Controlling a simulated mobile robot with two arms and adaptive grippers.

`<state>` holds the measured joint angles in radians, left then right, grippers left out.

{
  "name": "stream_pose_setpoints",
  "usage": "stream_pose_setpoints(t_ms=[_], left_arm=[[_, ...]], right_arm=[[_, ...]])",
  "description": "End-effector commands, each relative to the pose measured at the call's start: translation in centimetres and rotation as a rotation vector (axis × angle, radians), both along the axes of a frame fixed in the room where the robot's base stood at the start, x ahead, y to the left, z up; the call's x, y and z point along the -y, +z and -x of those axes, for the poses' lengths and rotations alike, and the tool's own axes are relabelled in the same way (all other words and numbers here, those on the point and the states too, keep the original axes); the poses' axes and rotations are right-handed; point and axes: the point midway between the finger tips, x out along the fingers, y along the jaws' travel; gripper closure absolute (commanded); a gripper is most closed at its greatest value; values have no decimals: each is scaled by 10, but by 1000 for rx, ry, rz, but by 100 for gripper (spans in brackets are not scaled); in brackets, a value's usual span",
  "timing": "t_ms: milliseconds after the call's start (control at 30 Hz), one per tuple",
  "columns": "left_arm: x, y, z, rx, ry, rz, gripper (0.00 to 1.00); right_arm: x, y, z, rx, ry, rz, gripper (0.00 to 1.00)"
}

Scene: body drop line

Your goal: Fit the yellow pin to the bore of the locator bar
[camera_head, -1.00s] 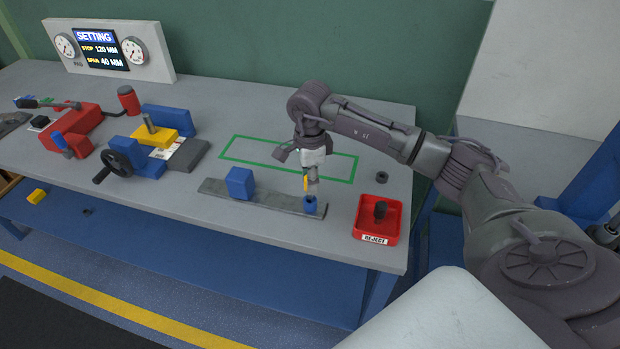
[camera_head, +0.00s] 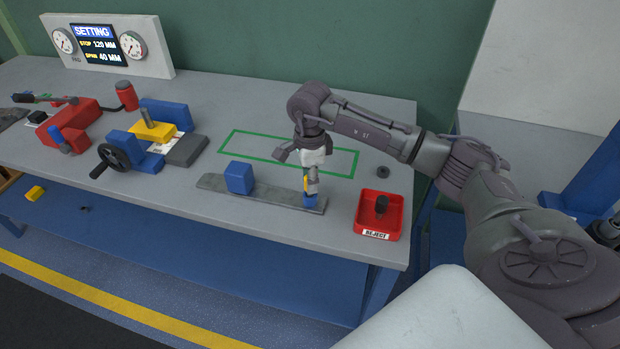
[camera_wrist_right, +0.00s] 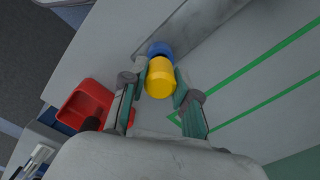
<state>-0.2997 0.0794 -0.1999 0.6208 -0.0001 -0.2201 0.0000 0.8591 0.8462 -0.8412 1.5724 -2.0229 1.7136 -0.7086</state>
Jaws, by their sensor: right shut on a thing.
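The locator bar (camera_head: 270,200) is a long grey bar lying on the bench, with a blue block (camera_head: 239,178) standing on it left of its middle. A blue round piece (camera_head: 310,200) stands at the bar's right end; it also shows in the right wrist view (camera_wrist_right: 160,48). My right gripper (camera_head: 311,184) points down over this end, shut on the yellow pin (camera_wrist_right: 160,80). The pin stands over the blue piece, its lower end hidden, so I cannot tell how deep it sits. My left gripper is not in view.
A red reject tray (camera_head: 362,228) holding a dark piece stands right of the bar. A small dark ring (camera_head: 382,171) lies behind it. A green outline (camera_head: 240,158) marks bare bench behind the bar. A blue vise with a handwheel (camera_head: 118,160) and a red device (camera_head: 75,122) stand left.

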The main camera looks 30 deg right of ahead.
Motion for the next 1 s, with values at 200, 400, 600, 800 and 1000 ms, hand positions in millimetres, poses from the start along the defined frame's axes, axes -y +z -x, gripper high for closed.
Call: stream_pose_setpoints(t_ms=[200,400,600,800,1000], left_arm=[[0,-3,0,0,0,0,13],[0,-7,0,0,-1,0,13],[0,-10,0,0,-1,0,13],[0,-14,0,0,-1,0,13],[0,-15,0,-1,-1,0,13]], right_arm=[[0,-4,0,0,0,0,100],[0,-8,0,1,0,0,100],[0,-12,0,1,0,0,100],[0,-16,0,1,0,0,100],[0,-19,0,0,0,0,65]])
